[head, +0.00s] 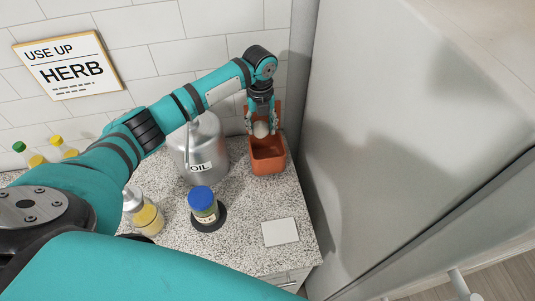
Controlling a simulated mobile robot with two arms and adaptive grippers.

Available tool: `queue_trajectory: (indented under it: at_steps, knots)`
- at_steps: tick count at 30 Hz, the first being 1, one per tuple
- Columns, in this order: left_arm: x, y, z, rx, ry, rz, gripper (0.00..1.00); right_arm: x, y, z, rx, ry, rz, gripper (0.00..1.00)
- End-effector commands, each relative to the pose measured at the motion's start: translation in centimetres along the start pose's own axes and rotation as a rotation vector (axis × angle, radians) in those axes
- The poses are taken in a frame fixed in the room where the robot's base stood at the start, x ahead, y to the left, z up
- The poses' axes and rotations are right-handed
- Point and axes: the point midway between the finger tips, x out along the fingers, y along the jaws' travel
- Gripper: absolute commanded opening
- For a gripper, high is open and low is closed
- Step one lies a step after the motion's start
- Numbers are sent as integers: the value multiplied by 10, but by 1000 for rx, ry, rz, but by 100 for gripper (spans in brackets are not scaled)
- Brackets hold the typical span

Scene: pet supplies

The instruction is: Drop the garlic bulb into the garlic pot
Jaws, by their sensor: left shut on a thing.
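My left gripper (261,122) reaches in from the left and points down near the back wall. It is shut on the pale garlic bulb (261,130). The bulb is at the back part of the opening of the orange-brown garlic pot (268,168), as seen from the head view. I cannot tell its exact height over the rim. The pot stands on the speckled counter near its right edge, and its inside looks empty where it shows. My right gripper is not in view.
A metal oil can (210,150) stands left of the pot. A blue-lidded jar (203,204) on a dark coaster and a yellow bottle (148,218) stand nearer. A white square tile (280,232) lies at the front right. A tall pale panel (375,150) bounds the right side.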

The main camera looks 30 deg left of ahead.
Motion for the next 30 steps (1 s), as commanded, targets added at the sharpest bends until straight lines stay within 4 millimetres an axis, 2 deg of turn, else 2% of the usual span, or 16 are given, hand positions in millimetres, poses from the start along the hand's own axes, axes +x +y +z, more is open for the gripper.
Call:
queue_trajectory:
  at_steps: [6,14,15,21,30]
  knots:
    - [13,0,0,0,-1,-1,14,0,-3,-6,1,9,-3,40]
    - [14,0,0,0,-1,-1,14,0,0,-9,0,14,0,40]
    - [14,0,0,0,-1,-1,47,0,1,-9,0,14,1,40]
    - [14,0,0,-1,-1,-1,73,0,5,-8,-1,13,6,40]
    - [12,0,0,-1,-1,-1,73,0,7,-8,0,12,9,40]
